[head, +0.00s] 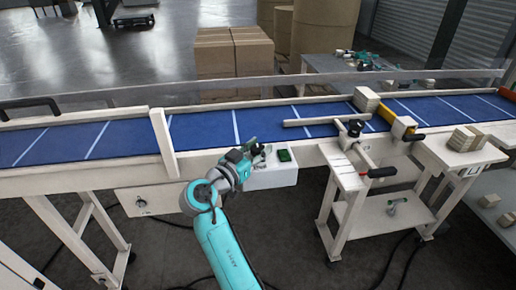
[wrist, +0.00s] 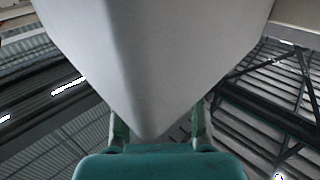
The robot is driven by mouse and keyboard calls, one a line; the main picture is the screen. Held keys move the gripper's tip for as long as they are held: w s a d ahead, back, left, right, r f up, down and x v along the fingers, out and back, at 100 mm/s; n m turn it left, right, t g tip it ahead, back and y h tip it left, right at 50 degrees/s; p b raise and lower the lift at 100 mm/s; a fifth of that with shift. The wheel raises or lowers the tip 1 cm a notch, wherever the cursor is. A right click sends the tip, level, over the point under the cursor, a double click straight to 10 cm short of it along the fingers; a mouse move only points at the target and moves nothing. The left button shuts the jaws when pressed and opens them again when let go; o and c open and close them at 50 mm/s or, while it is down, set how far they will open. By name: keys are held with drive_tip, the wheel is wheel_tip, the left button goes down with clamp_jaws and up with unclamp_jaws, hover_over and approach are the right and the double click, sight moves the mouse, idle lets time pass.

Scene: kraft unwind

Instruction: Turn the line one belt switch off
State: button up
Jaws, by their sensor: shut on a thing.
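A white box (head: 272,178) is mounted on the near side of the belt frame, with a dark green switch-like part (head: 285,155) on its top. My gripper (head: 262,151) is at the left end of this box, close beside the green part. In the wrist view a large pale grey-white body (wrist: 150,60) fills the middle, and my gripper's fingers (wrist: 160,130) are on both sides of its lower corner. It appears to be the white box; the exact contact is hidden. A round dark knob (head: 141,203) is on a pale panel further left.
The blue belt (head: 200,130) runs across behind my gripper. Stacked blocks (head: 468,138) lie on the right side table. Cartons (head: 232,52) stand behind the belt. Cables lie on the floor.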

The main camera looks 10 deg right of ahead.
idle(0.3)
drive_tip(key=o, duration=1.2)
drive_tip(key=shift+c, duration=0.2)
drive_tip(key=shift+a, duration=0.1)
drive_tip(key=v, duration=1.2)
